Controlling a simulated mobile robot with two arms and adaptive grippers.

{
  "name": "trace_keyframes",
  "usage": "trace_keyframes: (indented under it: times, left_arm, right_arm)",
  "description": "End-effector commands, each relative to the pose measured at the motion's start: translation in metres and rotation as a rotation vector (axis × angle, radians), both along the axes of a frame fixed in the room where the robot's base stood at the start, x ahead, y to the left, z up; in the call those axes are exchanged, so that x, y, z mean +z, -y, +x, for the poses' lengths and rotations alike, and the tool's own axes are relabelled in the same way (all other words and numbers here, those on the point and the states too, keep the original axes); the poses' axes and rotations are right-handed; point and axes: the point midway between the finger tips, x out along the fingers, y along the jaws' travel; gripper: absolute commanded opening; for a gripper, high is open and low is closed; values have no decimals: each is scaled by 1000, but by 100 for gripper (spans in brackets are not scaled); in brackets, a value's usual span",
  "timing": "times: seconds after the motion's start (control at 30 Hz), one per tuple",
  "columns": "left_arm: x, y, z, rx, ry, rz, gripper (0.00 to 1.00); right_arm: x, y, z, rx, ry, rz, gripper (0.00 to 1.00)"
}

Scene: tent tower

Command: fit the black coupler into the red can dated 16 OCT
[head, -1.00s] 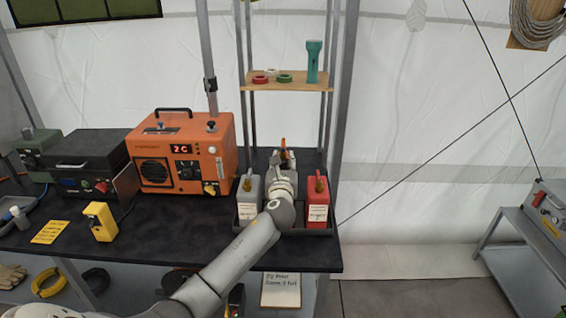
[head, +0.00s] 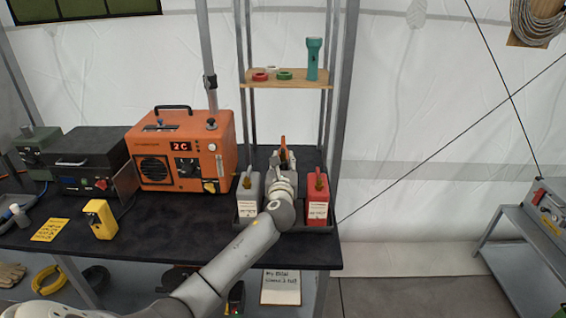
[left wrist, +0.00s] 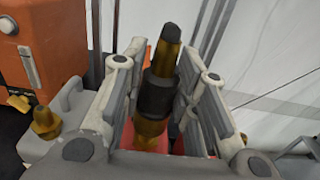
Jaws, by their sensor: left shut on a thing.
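My left gripper (head: 283,158) reaches over the tray between a grey can (head: 249,193) and a red can (head: 317,203). In the left wrist view, the gripper (left wrist: 163,95) is shut on the black coupler (left wrist: 157,94), which has a dark tapered top and brass at its lower end. Red surface (left wrist: 152,140) shows below and behind the coupler. Whether the coupler touches it is unclear. The grey can (left wrist: 45,140) with its brass cap is at the left there. The can labels are too small to read a date. My right gripper is not in view.
The dark tray (head: 318,227) sits at the bench's right end. An orange unit (head: 185,155) and a yellow device (head: 100,219) stand to the left. A wooden shelf (head: 262,85) with rings and a teal flashlight (head: 313,58) is above. Upright poles stand close to the gripper.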

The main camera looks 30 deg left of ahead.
Motion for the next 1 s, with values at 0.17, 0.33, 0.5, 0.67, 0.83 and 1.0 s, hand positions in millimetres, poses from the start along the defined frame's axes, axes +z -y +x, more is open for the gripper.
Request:
trace_keyframes:
  times: [0.17,0.33,0.5,0.67,0.83,1.0]
  left_arm:
    - [-5,0,0,0,0,1,5]
    - [-9,0,0,0,0,2,5]
    - [-13,0,0,0,1,3,5]
    - [-17,0,0,0,1,2,5]
    - [-21,0,0,0,0,1,5]
    - [-23,0,0,0,1,2,33]
  right_arm:
    - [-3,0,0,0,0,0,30]
    - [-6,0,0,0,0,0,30]
    - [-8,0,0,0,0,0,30]
    - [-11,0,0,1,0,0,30]
    - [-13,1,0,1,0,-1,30]
    - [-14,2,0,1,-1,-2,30]
